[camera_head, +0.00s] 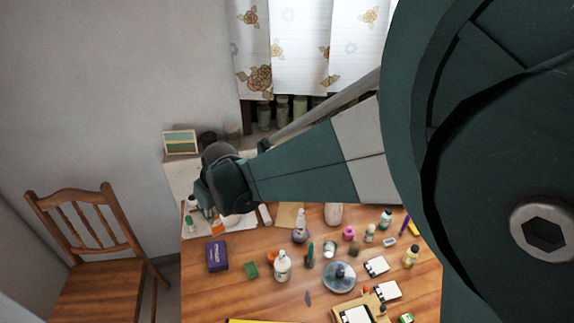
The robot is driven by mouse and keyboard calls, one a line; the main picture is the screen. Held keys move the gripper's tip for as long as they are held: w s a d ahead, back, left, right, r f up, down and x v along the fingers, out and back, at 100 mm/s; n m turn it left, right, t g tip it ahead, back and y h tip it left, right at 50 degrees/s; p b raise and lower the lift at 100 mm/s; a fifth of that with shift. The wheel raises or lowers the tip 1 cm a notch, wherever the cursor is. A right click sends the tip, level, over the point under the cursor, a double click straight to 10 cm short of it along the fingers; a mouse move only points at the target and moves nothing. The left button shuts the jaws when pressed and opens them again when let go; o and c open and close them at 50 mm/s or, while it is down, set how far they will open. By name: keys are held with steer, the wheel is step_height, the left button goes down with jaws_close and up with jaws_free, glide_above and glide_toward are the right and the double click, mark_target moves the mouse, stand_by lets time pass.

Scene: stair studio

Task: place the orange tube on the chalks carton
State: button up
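My arm reaches across the top of the wooden table, and its dark green end hangs over the table's back left corner. My gripper is hidden beneath or behind that end, so its fingers do not show. I cannot clearly pick out the orange tube; a small orange patch (216,227) shows on the white sheet just below the arm's end, and a small orange thing (271,256) lies further forward. A purple box (217,255) with pale markings sits at the table's left; I cannot read whether it is the chalks carton.
A small green block (251,270) lies right of the purple box. A wooden chair (85,250) stands left. The front left is fairly clear.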

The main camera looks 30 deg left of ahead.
steer(key=shift+s+a+r+n, duration=0.15)
steer(key=shift+s+a, duration=0.1)
steer(key=shift+s, duration=0.3)
steer(key=shift+s+a+r+n, duration=0.1)
steer(key=shift+s+a, duration=0.1)
steer(key=shift+s, duration=0.4)
steer(key=shift+s+a+r+n, duration=0.15)
steer(key=shift+s+a, duration=0.1)
steer(key=shift+s, duration=0.3)
step_height(320, 180, down, 6)
steer(key=b, duration=0.2)
steer(key=shift+w+f+b, duration=0.15)
steer(key=shift+w+b, duration=0.15)
steer(key=shift+b, duration=0.1)
steer(key=shift+f+b, duration=0.85)
steer(key=shift+f, duration=1.15)
steer(key=o, duration=0.7)
steer(key=shift+c, duration=0.2)
steer(key=o, duration=0.5)
steer(key=shift+c, duration=0.2)
